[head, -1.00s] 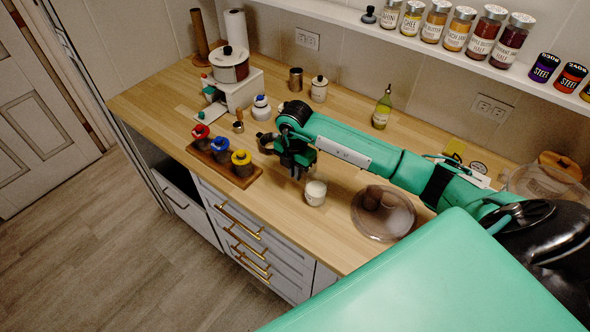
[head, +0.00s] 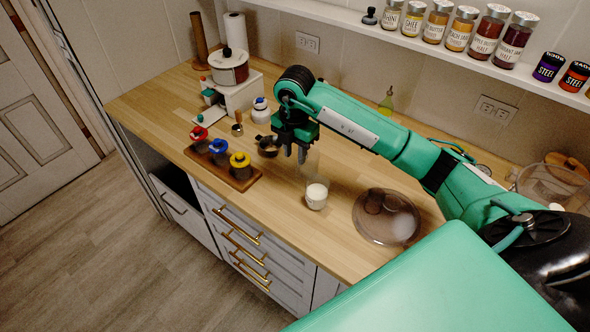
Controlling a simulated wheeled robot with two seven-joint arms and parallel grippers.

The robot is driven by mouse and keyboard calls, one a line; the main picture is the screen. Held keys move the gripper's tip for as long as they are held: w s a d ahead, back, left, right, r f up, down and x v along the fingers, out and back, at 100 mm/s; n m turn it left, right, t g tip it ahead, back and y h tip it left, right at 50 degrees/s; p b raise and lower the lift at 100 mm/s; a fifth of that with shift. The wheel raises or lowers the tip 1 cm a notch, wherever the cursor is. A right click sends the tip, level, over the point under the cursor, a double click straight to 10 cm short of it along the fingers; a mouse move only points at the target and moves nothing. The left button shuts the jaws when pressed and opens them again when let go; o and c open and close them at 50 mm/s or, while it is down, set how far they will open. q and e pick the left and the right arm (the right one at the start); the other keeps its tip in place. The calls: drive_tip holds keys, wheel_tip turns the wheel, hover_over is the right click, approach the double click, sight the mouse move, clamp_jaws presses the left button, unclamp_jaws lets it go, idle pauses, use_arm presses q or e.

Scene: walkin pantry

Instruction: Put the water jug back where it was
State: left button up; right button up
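My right gripper (head: 295,158) hangs over the counter, fingers pointing down, a little apart with nothing visible between them. Below and just right of it, a small clear vessel with white contents (head: 316,197) stands upright on the wooden counter (head: 340,232). The gripper looks apart from it. I cannot tell for sure whether this vessel is the water jug; no other thing is clearly a jug. A round clear glass dish (head: 386,217) with a brown thing in it sits to its right. My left gripper is not in view.
A wooden rack (head: 222,167) with red, blue and yellow topped jars is near the front edge. A green bottle (head: 386,102) stands behind my arm. A spice shelf (head: 450,62) runs along the wall.

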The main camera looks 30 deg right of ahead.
wheel_tip(320, 180, up, 4)
drive_tip(key=shift+f+b, duration=0.25)
drive_tip(key=shift+b, duration=0.05)
idle(0.4)
